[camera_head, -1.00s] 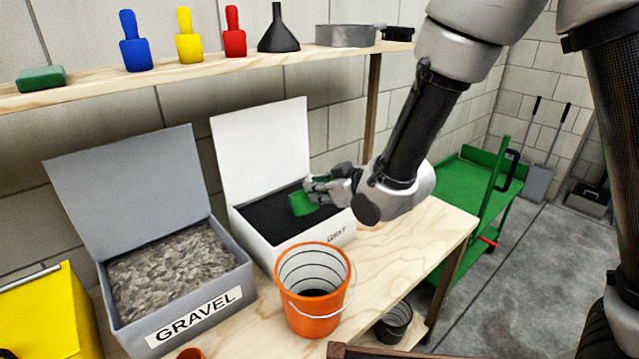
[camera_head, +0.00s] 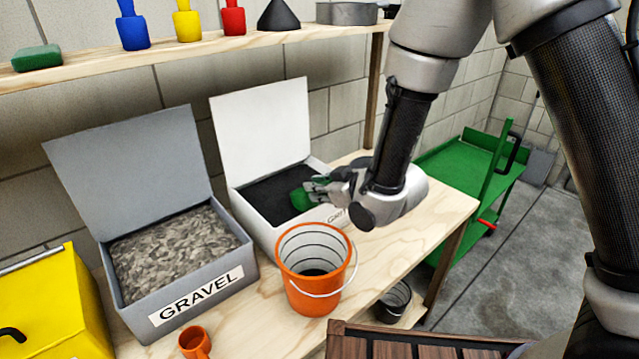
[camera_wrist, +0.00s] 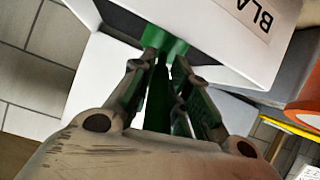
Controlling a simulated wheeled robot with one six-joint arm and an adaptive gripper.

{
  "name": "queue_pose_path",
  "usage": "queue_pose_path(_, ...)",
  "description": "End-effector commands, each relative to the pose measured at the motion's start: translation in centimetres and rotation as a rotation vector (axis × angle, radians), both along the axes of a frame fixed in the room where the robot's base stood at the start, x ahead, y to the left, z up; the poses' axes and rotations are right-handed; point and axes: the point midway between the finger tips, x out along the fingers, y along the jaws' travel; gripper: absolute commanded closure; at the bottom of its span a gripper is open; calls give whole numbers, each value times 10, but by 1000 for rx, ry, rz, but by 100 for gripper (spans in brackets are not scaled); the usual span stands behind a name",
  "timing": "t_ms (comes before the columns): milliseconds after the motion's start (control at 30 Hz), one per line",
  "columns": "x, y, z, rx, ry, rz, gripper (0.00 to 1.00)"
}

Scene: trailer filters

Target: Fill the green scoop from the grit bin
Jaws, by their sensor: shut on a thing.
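My gripper (camera_head: 322,189) is shut on the green scoop (camera_head: 301,199) by its handle. The scoop is at the front right part of the white grit bin (camera_head: 262,226), against the dark grit (camera_head: 268,200). It looks tilted, and I cannot tell whether it touches the grit or holds any. In the wrist view the gripper fingers (camera_wrist: 155,75) close around the green handle (camera_wrist: 157,100), and part of the scoop (camera_wrist: 167,46) shows beyond the fingertips, beside the bin's labelled white wall (camera_wrist: 225,45). The bin's white lid (camera_head: 262,130) stands open.
The orange bucket (camera_head: 300,292) stands just in front of the grit bin. The grey gravel bin (camera_head: 240,297) is open on the left, with a small orange cup (camera_head: 194,342) before it. The shelf (camera_head: 90,72) runs behind. Bare bench top (camera_head: 415,228) lies to the right.

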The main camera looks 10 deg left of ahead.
Motion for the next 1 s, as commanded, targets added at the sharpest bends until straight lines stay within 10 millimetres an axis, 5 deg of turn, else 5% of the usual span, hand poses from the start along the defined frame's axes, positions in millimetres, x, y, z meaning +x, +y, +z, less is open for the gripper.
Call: queue_pose_path(1000, 25, 28, -11, 1, -1, 0, 100)
